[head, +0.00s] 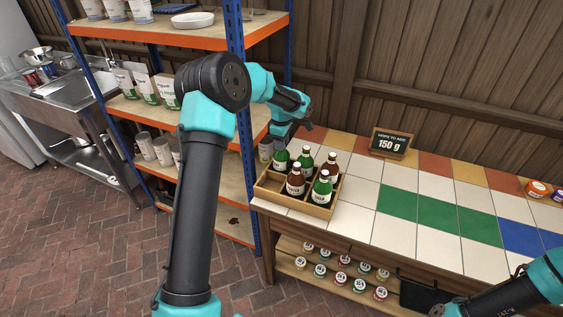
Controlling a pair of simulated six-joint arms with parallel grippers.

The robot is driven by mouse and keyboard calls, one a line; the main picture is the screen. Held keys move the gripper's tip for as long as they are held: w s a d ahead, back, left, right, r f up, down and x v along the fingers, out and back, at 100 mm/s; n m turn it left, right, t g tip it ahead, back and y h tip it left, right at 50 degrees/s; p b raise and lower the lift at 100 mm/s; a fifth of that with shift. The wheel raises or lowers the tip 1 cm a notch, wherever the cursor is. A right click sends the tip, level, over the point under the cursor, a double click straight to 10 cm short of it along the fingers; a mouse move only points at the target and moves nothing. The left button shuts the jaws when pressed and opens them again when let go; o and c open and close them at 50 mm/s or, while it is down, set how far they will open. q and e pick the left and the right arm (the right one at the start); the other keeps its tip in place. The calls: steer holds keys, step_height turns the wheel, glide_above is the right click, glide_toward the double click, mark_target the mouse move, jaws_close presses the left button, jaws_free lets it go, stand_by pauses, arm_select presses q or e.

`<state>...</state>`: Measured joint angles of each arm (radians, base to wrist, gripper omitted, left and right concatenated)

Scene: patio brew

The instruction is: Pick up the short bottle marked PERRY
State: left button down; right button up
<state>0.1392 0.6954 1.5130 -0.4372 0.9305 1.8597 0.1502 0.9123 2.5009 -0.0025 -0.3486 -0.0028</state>
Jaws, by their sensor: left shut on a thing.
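A wooden crate (318,210) on the tiled counter holds several short bottles, some green and some brown, with white labels too small to read for certain. A green bottle (322,188) and a brown bottle (295,181) stand in its front part. Another green bottle (305,161) and a brown bottle (331,166) stand behind. I cannot tell which bottle is marked PERRY. My right gripper (438,311) is at the bottom edge, partly cut off.
An orange shelf unit (110,32) with cans stands left of the counter, its blue post (235,38) close to my left arm. A sign (390,143) reading 150 g stands behind. Several jars (341,279) sit below the counter. The middle counter tiles (415,240) are clear.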

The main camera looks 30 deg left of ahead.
arm_select(q)
steer(key=shift+r, duration=0.1)
step_height(320, 180, up, 18)
stand_by(0.6)
stand_by(0.6)
